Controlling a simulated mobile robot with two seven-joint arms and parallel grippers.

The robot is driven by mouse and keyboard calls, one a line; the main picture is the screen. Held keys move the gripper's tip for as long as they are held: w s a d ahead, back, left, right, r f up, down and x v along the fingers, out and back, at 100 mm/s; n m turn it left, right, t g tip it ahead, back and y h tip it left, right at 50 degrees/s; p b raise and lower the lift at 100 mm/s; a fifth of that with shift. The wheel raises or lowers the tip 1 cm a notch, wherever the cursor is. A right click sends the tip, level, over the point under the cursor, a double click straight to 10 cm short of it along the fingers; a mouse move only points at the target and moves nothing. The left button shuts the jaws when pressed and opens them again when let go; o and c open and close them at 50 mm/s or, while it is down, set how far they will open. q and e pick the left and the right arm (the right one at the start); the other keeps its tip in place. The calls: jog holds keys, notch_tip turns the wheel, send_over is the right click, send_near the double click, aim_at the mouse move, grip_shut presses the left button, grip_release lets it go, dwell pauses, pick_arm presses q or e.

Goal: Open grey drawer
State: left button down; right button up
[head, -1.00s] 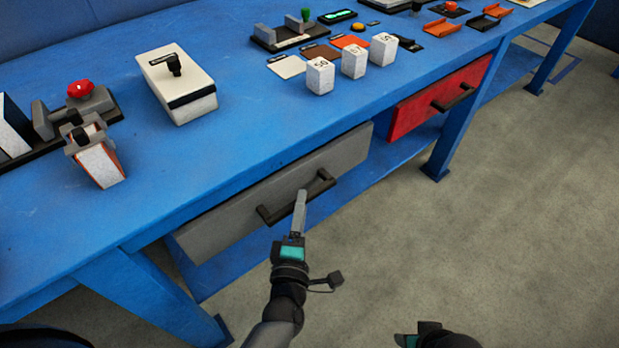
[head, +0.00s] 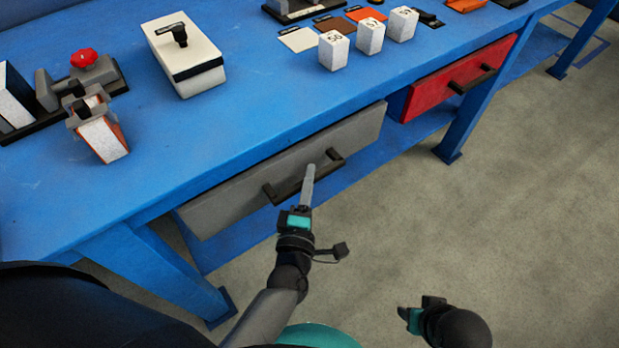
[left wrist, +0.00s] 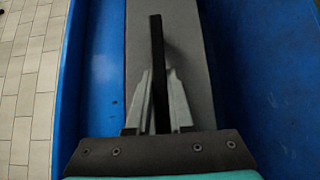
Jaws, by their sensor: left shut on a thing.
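The grey drawer (head: 235,195) is under the blue table and has a dark bar handle (head: 283,190). My left gripper (head: 309,178) is shut on that handle, near its middle. In the left wrist view the two fingers (left wrist: 158,98) close on either side of the dark handle (left wrist: 156,45), with the grey drawer front (left wrist: 192,50) behind. I cannot tell whether the drawer stands out from its closed position. My right gripper (head: 412,316) is low at the right, apart from the table; its fingertips are not clear.
A red drawer (head: 425,95) with a dark handle is farther right under the blue table (head: 250,115). A white box (head: 185,62), numbered white blocks (head: 334,52) and a red-knobbed fixture (head: 85,60) stand on top. The grey floor in front is clear.

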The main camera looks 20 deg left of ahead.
jog(key=shift+w+r, duration=0.1)
jog(key=shift+w, duration=0.2)
dwell(0.4)
jog(key=shift+s, duration=0.2)
dwell(0.3)
